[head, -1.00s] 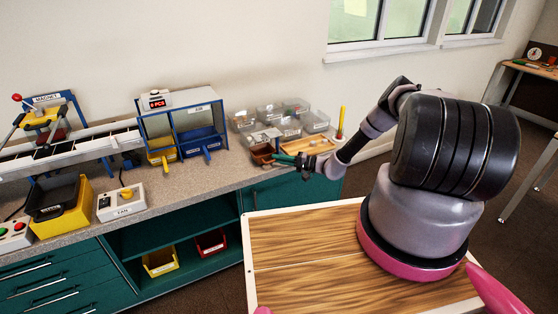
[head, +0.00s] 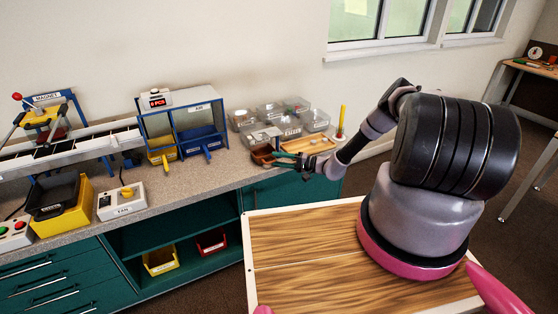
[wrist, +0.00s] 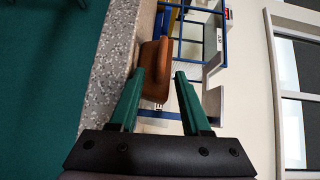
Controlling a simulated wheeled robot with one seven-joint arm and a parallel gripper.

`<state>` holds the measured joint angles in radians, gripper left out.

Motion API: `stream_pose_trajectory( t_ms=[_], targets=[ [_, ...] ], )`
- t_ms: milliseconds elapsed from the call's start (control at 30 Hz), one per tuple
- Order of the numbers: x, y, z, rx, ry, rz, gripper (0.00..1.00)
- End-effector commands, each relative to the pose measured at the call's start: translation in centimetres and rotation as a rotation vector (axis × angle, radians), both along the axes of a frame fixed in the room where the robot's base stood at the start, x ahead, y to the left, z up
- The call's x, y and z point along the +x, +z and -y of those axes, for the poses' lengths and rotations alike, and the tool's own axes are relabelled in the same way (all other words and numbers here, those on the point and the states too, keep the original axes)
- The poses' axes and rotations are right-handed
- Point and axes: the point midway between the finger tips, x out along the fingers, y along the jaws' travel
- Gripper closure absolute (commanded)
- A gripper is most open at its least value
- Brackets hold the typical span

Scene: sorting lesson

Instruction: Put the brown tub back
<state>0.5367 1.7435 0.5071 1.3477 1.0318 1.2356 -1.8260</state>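The brown tub (head: 262,156) stands on the grey counter (head: 228,173), left of a wooden tray. It also shows in the wrist view (wrist: 154,70), just past the fingertips and partly behind the left finger. My gripper (head: 278,160) is to the right of the tub in the head view. In the wrist view my gripper (wrist: 160,75) has its two green fingers apart, with a clear gap and nothing clamped between them. I cannot tell whether the left finger touches the tub.
Several clear bins (head: 290,126) stand behind the tub. The wooden tray (head: 296,147) and a yellow upright post (head: 341,122) are to the right. The blue-framed air unit (head: 184,128) stands to the left. Bare counter lies in front of it.

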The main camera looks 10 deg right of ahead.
Motion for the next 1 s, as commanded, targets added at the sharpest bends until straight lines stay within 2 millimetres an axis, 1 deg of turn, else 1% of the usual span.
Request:
stream_pose_trajectory(
  t_ms=[167, 267, 367, 600, 700, 833, 933, 1000],
  targets=[
    [-0.1, 0.0, 0.2, 0.000, -0.001, 0.000, 0.53],
    [-0.4, 0.0, 0.9, 0.000, -0.002, 0.000, 0.53],
    [-1.1, 0.1, 2.4, -0.001, -0.003, 0.000, 0.53],
    [-3.3, 0.2, 6.8, -0.001, -0.004, 0.000, 0.53],
    [-4.1, 0.3, 8.2, 0.000, -0.003, 0.000, 0.53],
    [-4.7, 0.4, 9.2, 0.000, -0.001, 0.000, 0.53],
    [-4.7, 1.1, 9.6, -0.010, 0.017, -0.002, 0.53],
    [-4.5, 2.5, 9.7, -0.030, 0.049, -0.006, 0.53]
  ],
)
